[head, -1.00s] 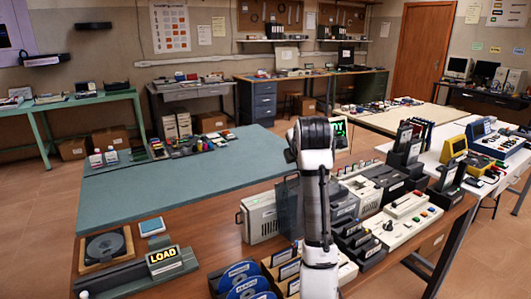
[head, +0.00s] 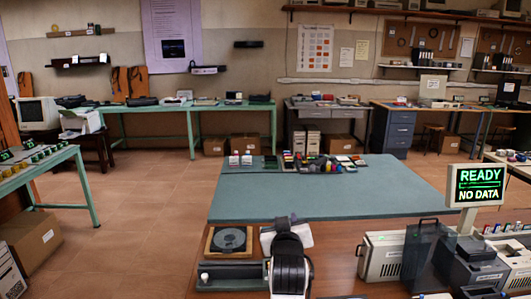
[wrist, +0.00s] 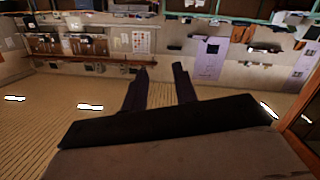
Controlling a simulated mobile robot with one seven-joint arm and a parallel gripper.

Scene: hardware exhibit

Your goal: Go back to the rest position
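My gripper (wrist: 160,68) shows in the wrist view as two dark fingers standing apart with nothing between them. The wrist picture is upside down and shows the ceiling lights, wall and shelves. In the head view part of my white and black arm stands at the bottom centre, in front of the wooden workbench (head: 335,240). My fingers are not seen in the head view.
A teal mat (head: 300,195) covers most of the bench and is largely bare. A disc device (head: 229,240) lies beside my arm. A screen reading "READY NO DATA" (head: 480,185) and grey equipment boxes (head: 383,256) stand on the right. Open floor (head: 150,210) lies left.

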